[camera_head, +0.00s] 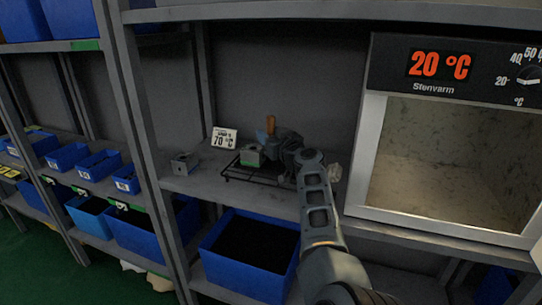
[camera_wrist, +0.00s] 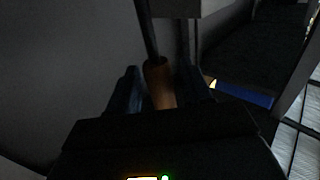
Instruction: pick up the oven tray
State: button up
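The oven tray (camera_head: 236,175) is a dark wire rack on the middle shelf, left of the oven. Its brown wooden handle (camera_head: 270,125) stands up at the back right of it. A grey block with a green face (camera_head: 250,156) sits on the tray. My gripper (camera_head: 273,142) is at the handle, above the tray's right side, and hides part of the tray. In the wrist view the handle (camera_wrist: 160,84) lies between my two fingers (camera_wrist: 160,90). The picture is too dark to tell whether they press on it.
The oven (camera_head: 455,150) stands at the right, its front open, its display reading 20 °C. A 70 °C sign (camera_head: 224,138) stands behind the tray. A grey block (camera_head: 185,163) sits left of it. A shelf post (camera_head: 140,130) stands at the left.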

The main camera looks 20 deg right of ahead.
grip_shut()
dwell(0.3)
jog(key=shift+r, duration=0.1)
jog(key=shift+r, duration=0.15)
